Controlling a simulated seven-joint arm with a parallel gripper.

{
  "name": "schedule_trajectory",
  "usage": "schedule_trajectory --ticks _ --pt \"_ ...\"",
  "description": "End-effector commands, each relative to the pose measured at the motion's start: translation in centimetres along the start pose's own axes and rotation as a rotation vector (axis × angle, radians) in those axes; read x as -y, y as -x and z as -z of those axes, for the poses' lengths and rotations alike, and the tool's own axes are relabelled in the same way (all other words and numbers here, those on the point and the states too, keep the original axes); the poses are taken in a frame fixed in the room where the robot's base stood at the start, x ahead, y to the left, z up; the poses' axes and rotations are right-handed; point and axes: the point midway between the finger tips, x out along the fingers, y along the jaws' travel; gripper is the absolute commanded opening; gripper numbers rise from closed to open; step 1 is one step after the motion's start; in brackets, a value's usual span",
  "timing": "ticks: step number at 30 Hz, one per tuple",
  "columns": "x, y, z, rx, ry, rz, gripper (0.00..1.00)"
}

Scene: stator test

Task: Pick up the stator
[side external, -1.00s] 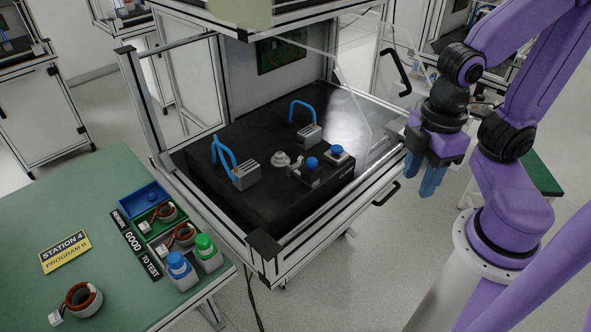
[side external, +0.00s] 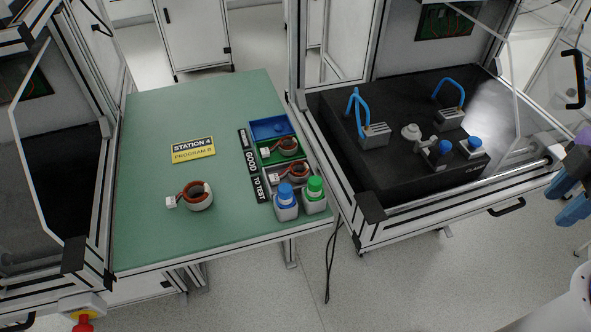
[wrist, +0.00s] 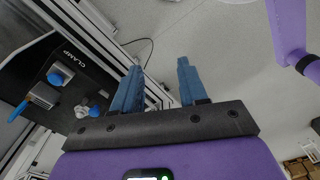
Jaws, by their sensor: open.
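A stator (side external: 199,196), a pale ring with copper-brown windings and a white connector, lies loose on the green table. A second stator (side external: 288,146) sits in the green bin, and a third (side external: 297,172) sits in the grey bin in front of it. My gripper (side external: 570,200) is at the far right edge of the side view, partly cut off, far from all the stators. In the wrist view my gripper (wrist: 158,90) has its two blue fingers apart with nothing between them. No stator shows in the wrist view.
A black test fixture (side external: 400,178) with blue handles and knobs stands in a framed cell between my gripper and the green table (side external: 150,235). A blue bin (side external: 268,129) looks empty.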

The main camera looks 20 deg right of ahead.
Motion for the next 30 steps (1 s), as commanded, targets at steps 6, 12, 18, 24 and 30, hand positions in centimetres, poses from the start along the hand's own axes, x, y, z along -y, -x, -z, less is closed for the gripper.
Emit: schedule_trajectory --ticks 6,12,18,24,30 --pt "0.0 0.0 0.0 0.0 0.0 0.0 0.43" --pt "0.0 0.0 0.0 0.0 0.0 0.0 0.43" --pt "0.0 0.0 0.0 0.0 0.0 0.0 0.8" --pt "0.0 0.0 0.0 0.0 0.0 0.0 0.8" --pt "-0.7 0.6 2.3 0.001 -0.106 -0.001 0.8"
